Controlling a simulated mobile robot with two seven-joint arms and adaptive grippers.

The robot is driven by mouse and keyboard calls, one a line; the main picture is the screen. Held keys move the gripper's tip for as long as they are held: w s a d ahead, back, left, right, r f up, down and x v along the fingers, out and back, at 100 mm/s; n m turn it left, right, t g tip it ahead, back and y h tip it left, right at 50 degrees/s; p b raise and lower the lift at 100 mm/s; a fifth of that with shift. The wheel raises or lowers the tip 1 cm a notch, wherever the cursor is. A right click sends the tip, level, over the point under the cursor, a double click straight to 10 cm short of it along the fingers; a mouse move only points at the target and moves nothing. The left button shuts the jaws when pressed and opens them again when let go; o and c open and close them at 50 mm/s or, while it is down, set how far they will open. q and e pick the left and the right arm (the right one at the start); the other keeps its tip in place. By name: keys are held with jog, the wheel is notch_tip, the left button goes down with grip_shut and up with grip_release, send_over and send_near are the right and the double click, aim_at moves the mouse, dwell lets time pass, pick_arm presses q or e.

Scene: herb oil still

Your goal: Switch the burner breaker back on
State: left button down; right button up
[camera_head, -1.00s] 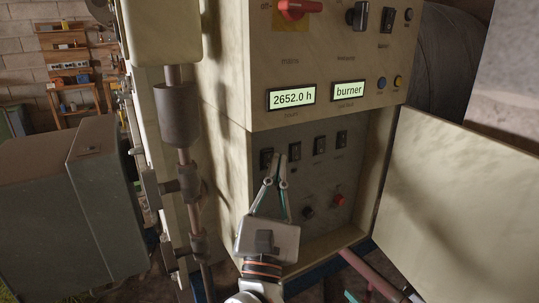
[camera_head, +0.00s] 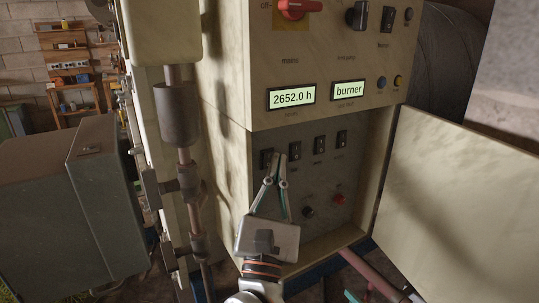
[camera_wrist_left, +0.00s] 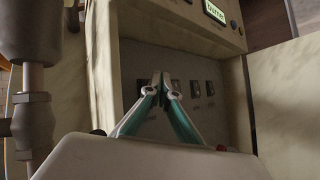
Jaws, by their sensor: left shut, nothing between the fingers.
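The open lower compartment of the cabinet shows a row of small dark breaker switches. The leftmost breaker (camera_head: 267,158) is just left of my left gripper's tips, the others (camera_head: 320,145) are to the right. Their labels are too small to read, so I cannot tell which is the burner breaker. My left gripper (camera_head: 277,160) is shut and empty, its tips beside the leftmost breaker; touching or not I cannot tell. In the left wrist view the left gripper (camera_wrist_left: 161,82) covers part of the row, and a breaker (camera_wrist_left: 195,88) shows right of the tips. My right gripper is not in view.
A display above reads "burner" (camera_head: 349,91), beside an hours display (camera_head: 291,96). The compartment door (camera_head: 450,190) stands open on the right. A black knob (camera_head: 308,212) and red button (camera_head: 339,199) sit below the breakers. A vertical pipe (camera_head: 188,180) stands left of the cabinet.

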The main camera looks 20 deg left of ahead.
pick_arm(q)
jog(key=shift+w+a, duration=0.1)
jog(key=shift+w+a, duration=0.2)
dwell(0.4)
jog(key=shift+w+a, duration=0.15)
dwell(0.5)
jog(key=shift+w+a+r, duration=0.25)
jog(key=shift+a, duration=0.05)
dwell(0.8)
jog(key=shift+s+d+f, duration=0.2)
jog(key=shift+f, duration=0.05)
jog(key=shift+s+d, duration=0.1)
jog(key=shift+s, duration=0.2)
